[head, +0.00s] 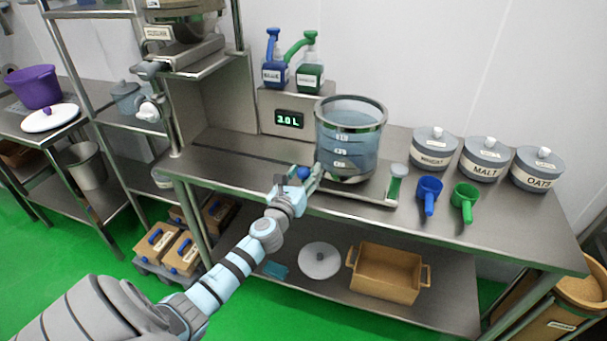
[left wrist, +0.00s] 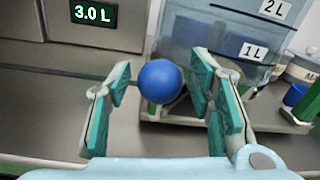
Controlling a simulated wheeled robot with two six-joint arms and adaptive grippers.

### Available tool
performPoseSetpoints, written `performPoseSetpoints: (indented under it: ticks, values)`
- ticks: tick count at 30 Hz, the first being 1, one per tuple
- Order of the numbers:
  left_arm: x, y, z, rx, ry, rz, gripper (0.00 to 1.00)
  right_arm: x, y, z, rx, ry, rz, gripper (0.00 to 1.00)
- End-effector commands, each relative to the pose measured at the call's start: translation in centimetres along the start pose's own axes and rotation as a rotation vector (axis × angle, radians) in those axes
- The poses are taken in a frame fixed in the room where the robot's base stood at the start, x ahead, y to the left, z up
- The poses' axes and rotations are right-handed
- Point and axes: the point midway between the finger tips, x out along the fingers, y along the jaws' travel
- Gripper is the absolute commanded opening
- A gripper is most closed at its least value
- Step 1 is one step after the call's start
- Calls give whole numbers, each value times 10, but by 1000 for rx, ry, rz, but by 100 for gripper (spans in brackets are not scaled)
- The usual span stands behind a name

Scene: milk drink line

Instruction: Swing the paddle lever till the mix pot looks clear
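The mix pot (head: 347,143) is a see-through bluish vessel with a metal rim and litre labels, standing on a metal base on the table. Its lower part also shows in the left wrist view (left wrist: 205,40). A paler, greenish patch shows low in the pot; I cannot tell how clear the mix is. The paddle lever's blue ball knob (left wrist: 160,82) is between the fingers of my left gripper (head: 306,184). The fingers are open, with a gap on the ball's left side; the right finger is close to it. The lever's shaft is mostly hidden. My right gripper is not in view.
A display (head: 289,119) reads 3.0 L behind the pot. Blue (head: 274,73) and green (head: 310,76) pump bottles stand above it. A green-handled part (head: 396,182), two scoops and labelled canisters (head: 484,160) are to the right. A wooden crate (head: 385,272) sits below.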

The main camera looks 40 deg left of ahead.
Motion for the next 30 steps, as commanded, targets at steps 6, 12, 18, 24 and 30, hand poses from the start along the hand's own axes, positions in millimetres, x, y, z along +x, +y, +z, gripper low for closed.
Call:
performPoseSetpoints:
  ticks: [6, 12, 18, 24, 30]
  values:
    - [0, 0, 0, 1, 0, 0, 9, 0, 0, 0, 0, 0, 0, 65]
    - [0, 0, 0, 1, 0, 0, 0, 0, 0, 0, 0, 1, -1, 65]
    - [-2, -1, 0, 0, -3, 11, 0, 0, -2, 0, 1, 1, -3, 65]
    - [-7, -8, -2, -3, -15, 74, 0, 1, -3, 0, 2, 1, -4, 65]
    - [-18, -18, -5, -5, -41, 211, 0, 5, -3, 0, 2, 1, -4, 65]
